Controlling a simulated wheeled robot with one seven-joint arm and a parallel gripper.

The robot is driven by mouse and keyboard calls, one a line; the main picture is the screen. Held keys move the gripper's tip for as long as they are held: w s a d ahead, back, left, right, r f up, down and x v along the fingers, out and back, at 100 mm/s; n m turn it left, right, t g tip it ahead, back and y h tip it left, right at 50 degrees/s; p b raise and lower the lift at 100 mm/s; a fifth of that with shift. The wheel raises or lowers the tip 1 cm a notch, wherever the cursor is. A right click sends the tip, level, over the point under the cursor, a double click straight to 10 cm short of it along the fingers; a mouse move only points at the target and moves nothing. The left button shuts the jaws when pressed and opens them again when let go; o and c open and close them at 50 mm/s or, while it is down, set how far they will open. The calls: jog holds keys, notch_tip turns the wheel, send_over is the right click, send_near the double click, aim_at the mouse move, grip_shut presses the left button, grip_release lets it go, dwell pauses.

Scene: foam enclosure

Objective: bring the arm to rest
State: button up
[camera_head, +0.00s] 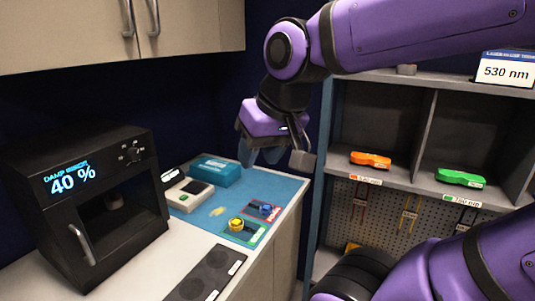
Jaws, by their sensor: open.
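My purple arm reaches in from the right and bends down over the counter's far end. My gripper (276,155) hangs in the air above the back right part of the blue mat (284,189). Its fingers point down and stand apart. I see nothing between them. Nothing in this view touches the gripper.
A black oven-like box (90,215) reading 40 % stands at left under cupboards (195,30). The mat holds a teal box (215,172), a pale device (189,194), and yellow (236,224) and blue (266,209) knobs. Shelves (400,179) at right hold orange (370,160) and green (460,178) items.

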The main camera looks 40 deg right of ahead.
jog(key=shift+s+a+r+n+h, duration=0.1)
jog(key=shift+s+r+n+h, duration=0.05)
jog(key=shift+s+n, duration=0.45)
jog(key=shift+s+a+r+n+h, duration=0.1)
jog(key=shift+s+n+h, duration=0.05)
jog(key=shift+s+n, duration=0.4)
dwell(0.4)
